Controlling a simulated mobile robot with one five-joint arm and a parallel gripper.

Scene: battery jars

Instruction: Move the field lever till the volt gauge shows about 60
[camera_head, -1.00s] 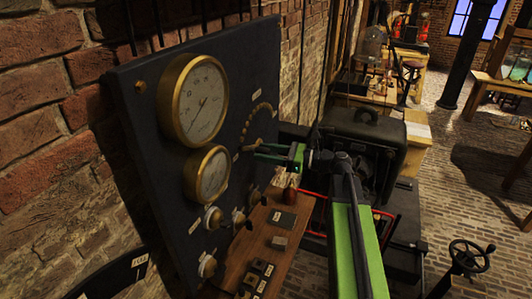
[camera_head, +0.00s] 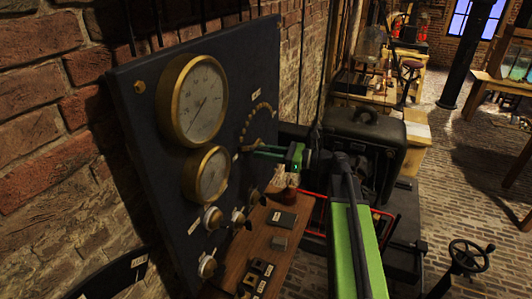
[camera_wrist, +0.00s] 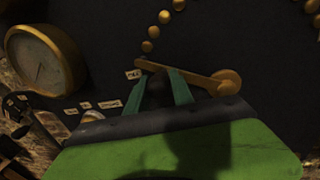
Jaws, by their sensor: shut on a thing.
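The field lever (camera_wrist: 205,78) is a brass bar on the dark panel, with a round brass pivot at its right end in the wrist view. My gripper (camera_wrist: 158,82) has its green fingers shut on the lever's dark handle, near the bar's left end. In the head view my gripper (camera_head: 258,150) reaches the panel just below the arc of brass studs. Two brass-rimmed gauges are on the panel, a large upper one (camera_head: 205,92) and a smaller lower one (camera_head: 206,174). Their numbers and names are too small to read. The upper needle slants up to the right.
An arc of brass studs (camera_wrist: 152,31) curves above the lever. Several knobs (camera_head: 213,218) are low on the panel (camera_head: 150,160). A wooden shelf (camera_head: 245,245) with small dark blocks is below. A black machine (camera_head: 365,140) stands right of the panel, close to my arm.

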